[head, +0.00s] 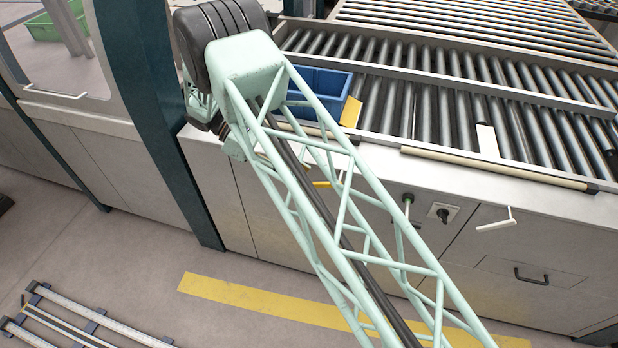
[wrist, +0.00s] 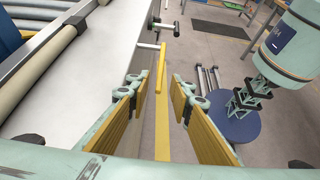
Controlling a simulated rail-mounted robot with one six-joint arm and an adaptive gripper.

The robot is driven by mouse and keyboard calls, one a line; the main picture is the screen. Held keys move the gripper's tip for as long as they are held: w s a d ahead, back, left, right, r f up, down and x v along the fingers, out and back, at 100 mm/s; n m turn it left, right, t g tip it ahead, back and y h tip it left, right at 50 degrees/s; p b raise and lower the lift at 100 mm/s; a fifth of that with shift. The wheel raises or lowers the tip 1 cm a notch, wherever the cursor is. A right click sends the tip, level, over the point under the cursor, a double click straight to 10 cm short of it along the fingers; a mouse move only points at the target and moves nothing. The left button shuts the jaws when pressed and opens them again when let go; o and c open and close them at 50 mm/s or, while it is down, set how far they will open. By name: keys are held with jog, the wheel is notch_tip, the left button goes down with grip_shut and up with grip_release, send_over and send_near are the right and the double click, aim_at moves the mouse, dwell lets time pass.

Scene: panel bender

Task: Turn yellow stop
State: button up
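The yellow stop (wrist: 160,70) is a slim yellow bar on the machine's front side. In the wrist view it lies ahead, in line with the gap between my fingers. My gripper (wrist: 158,92) is open, its yellow-padded fingers wide apart with nothing held between them. I cannot tell whether the bar's near end is between the fingertips; no finger touches it visibly. In the head view, a small yellow piece (head: 321,184), which looks like the stop, shows beside my lattice arm link. My gripper is mostly hidden there behind my arm.
A pale lever (head: 497,222) and a rotary switch (head: 442,212) are on the cabinet front to the right. A yellow stripe (head: 235,294) runs along the open floor.

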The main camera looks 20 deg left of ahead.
jog(key=shift+v, duration=2.2)
jog(key=shift+c, duration=0.5)
jog(key=c, duration=0.6)
jog(key=n, duration=0.1)
jog(key=r+n+y+p, duration=0.1)
jog(key=n, duration=0.1)
jog(key=d+r+n, duration=0.1)
jog(key=shift+w+n+y+p, duration=0.2)
jog(key=shift+n+y+p, duration=0.1)
jog(key=shift+p, duration=0.1)
notch_tip(320, 180, up, 7)
jog(key=d+n+y+p, duration=0.1)
jog(key=n+y+p, duration=0.3)
jog(key=n, duration=0.9)
jog(key=shift+s+d+f+y+p, duration=0.15)
jog(key=shift+s+f+y+p, duration=0.1)
jog(key=shift+y+p, duration=0.15)
